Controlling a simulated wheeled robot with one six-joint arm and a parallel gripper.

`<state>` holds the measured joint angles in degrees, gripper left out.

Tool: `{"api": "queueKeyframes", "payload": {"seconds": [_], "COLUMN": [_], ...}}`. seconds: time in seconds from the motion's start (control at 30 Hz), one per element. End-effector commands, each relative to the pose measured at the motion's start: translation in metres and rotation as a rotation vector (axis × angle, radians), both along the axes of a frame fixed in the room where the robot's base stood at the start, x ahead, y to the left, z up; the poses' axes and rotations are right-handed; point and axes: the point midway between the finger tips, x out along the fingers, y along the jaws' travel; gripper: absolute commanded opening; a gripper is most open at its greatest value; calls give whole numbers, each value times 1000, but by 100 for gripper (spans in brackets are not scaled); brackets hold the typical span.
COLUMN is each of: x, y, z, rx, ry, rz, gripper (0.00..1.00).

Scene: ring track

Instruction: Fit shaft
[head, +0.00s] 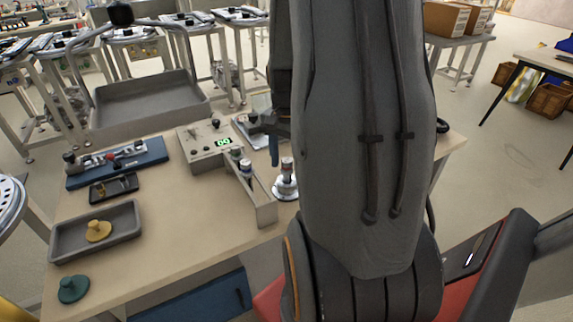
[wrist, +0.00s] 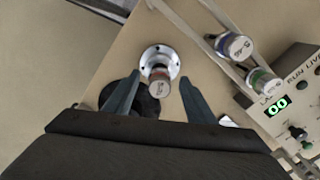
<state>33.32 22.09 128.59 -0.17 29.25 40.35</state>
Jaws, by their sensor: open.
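A capped metal cylinder, seemingly the shaft (head: 287,165), stands upright at a round silver flange (head: 285,192) near the table's front edge. In the wrist view the shaft's reddish labelled top (wrist: 160,79) shows in front of the flange (wrist: 153,57). My gripper (wrist: 160,84) is open, its two blue-grey fingers on either side of the shaft top, with gaps on both sides. In the head view one finger shows just left of the shaft; my arm hides the rest. Two similar capped cylinders, one purple (wrist: 235,46) and one green (wrist: 262,80), stand in a metal rack (head: 265,214).
A control box (head: 205,142) with a green display stands behind the rack. A grey tray (head: 70,238) with a yellow knobbed piece (head: 98,231), a teal knobbed piece (head: 73,288) and a blue fixture (head: 150,157) lie left. The table's front middle is clear.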

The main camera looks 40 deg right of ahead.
Motion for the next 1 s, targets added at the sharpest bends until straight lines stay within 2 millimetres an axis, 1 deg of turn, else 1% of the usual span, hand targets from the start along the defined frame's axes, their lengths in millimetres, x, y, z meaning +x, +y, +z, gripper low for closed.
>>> {"api": "queueKeyframes", "payload": {"seconds": [0.3,0.43,0.6,1.0], "x": [1,1,0,0], "y": [-1,0,0,0], "z": [46,61,68,68], "rx": [-3,-1,0,0], "ry": [-4,-2,0,0], "rz": [0,0,0,0], "gripper": [50,50,50,50]}}
